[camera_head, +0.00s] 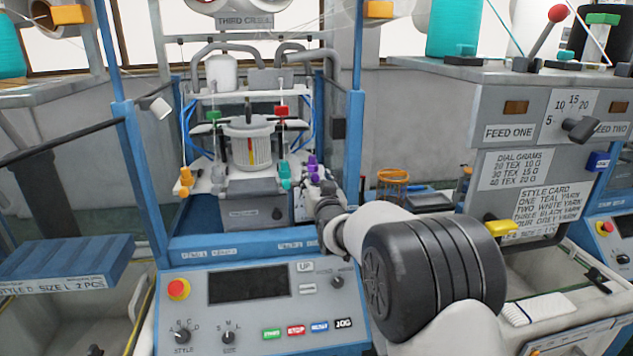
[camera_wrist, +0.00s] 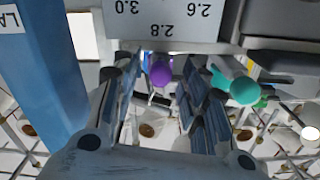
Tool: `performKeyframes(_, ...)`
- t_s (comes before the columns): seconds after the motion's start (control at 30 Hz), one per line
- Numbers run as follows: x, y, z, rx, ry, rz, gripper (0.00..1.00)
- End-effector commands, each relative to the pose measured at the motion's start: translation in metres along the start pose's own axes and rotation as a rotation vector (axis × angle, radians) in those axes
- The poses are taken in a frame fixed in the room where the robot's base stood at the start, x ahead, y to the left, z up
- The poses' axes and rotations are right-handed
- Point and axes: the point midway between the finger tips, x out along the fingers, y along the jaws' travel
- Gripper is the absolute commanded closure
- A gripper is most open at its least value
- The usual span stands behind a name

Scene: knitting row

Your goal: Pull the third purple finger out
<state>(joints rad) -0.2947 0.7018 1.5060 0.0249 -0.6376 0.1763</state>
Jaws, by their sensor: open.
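Purple fingers (camera_head: 313,161) show at the right of the knitting machine's front in the head view, partly hidden by my gripper (camera_head: 322,187). In the wrist view one purple finger's round end (camera_wrist: 161,72) lies between the two jaws of my gripper (camera_wrist: 164,82). The jaws are open, with a gap on both sides of the purple end. A teal finger (camera_wrist: 243,90) is just outside the right jaw; teal ones (camera_head: 284,174) also stand left of the purple in the head view. I cannot tell which purple finger is the third.
A blue frame post (camera_wrist: 40,70) is close on the left in the wrist view. A grey plate with numbers (camera_wrist: 170,18) sits just beyond the jaws.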

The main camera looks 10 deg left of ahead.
Motion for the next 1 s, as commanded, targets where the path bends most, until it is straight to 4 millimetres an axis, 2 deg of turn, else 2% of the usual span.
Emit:
performKeyframes(0.1,-0.0002,0.0000,0.0001,0.000,0.000,0.000,0.59)
performKeyframes(0.7,-0.0004,-0.0001,0.0001,0.000,0.000,0.000,0.99)
performKeyframes(1.0,-0.0003,-0.0002,-0.0003,-0.001,0.001,0.000,1.00)
